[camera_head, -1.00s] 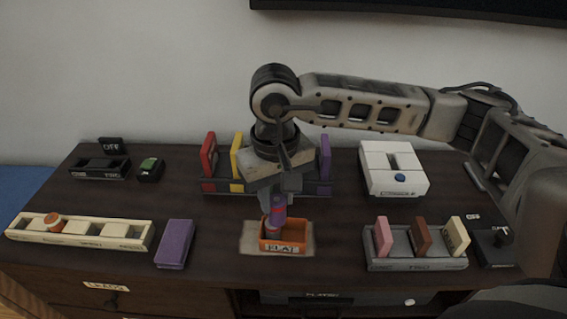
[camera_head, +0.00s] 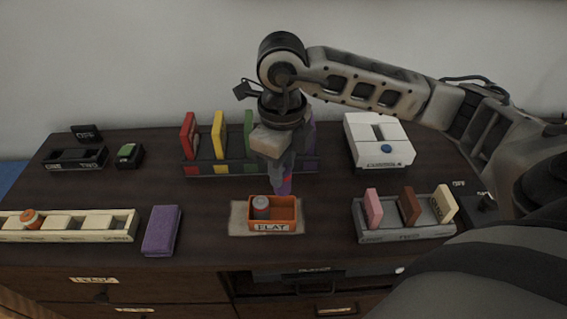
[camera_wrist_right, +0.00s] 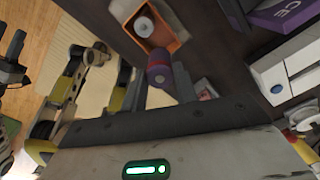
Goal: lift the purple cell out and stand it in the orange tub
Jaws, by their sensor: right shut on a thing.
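The orange tub (camera_head: 287,227) stands on a light mat in the head view, labelled FLAT or similar. A grey-topped cell (camera_head: 261,207) stands inside its left part. My right gripper (camera_head: 281,178) is just behind and above the tub, shut on the purple cell (camera_head: 284,187). In the right wrist view the purple cell (camera_wrist_right: 159,74), with a reddish band, sits between the fingers. There the orange tub (camera_wrist_right: 178,38) and grey-topped cell (camera_wrist_right: 146,26) lie beyond it, apart from the held cell. The fingers partly hide the cell. My left gripper is not in view.
A rack (camera_head: 225,168) with red, yellow, green and purple slabs stands behind. A white box (camera_head: 380,143) is at back right, a grey slotted holder (camera_head: 405,232) at right. A purple block (camera_head: 161,231) and cream tray (camera_head: 60,236) are at left.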

